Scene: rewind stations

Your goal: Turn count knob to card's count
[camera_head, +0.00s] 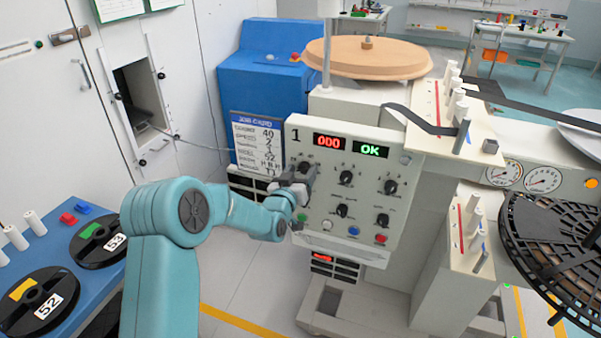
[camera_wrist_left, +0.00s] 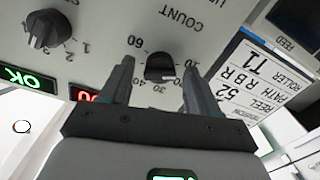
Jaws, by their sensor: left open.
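The count knob (camera_wrist_left: 160,66) is a black dial on the white panel (camera_head: 326,205), under the upside-down word COUNT in the left wrist view. Numbers such as 10, 30 and 60 ring it; its exact setting is hard to read. My left gripper (camera_wrist_left: 158,78) is open, one finger on each side of the knob; I cannot tell whether they touch it. My right gripper is not in view.
The panel has a red 000 display (camera_head: 328,142), a green OK display (camera_head: 371,149), other black knobs (camera_head: 346,178), and coloured buttons (camera_head: 353,230) below. Labelled reels (camera_head: 98,240) lie on a blue bench at left. Rollers and a black reel (camera_head: 550,235) stand right.

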